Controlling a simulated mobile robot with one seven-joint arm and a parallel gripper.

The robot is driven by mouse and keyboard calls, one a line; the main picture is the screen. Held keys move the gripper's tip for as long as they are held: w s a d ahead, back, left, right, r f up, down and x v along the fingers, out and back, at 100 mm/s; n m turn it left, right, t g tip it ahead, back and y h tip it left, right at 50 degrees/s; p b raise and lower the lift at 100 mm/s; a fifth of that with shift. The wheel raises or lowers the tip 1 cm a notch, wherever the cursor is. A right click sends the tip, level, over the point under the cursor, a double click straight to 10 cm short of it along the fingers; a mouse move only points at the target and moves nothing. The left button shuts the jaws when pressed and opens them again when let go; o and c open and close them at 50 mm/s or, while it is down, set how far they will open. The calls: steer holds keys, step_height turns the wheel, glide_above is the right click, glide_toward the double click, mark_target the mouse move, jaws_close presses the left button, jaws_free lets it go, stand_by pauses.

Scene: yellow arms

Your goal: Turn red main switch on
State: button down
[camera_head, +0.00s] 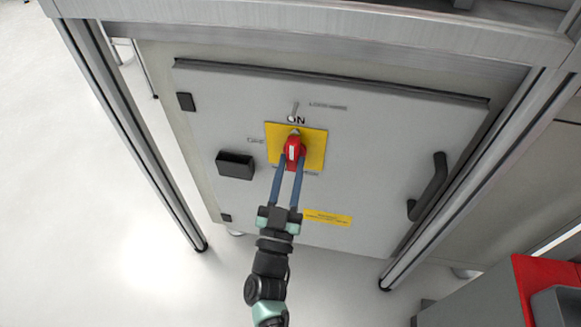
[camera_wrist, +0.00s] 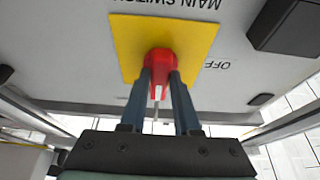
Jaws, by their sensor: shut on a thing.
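The red main switch (camera_head: 293,148) is a knob on a yellow square plate (camera_head: 315,148) on the grey cabinet door. Its handle stands roughly upright in the head view, in line with the ON label above it. The OFF label is to its left. My gripper (camera_head: 291,166) comes from below with its two blue fingers shut on the sides of the knob. In the wrist view, the red switch (camera_wrist: 160,62) sits between the fingertips of my gripper (camera_wrist: 160,78), and a white mark shows on the handle. The fingers hide part of the knob's sides.
A black box (camera_head: 235,166) sticks out of the door on the left. A black door handle (camera_head: 428,187) stands out on the right. Metal frame posts flank the cabinet. A red and grey unit (camera_head: 540,285) is at the lower right. The floor at left is clear.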

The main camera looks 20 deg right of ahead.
steer(key=c, duration=0.6)
jaws_free()
steer(key=shift+c, duration=0.2)
steer(key=p+v, duration=0.2)
steer(key=v, duration=1.1)
steer(key=shift+w, duration=0.1)
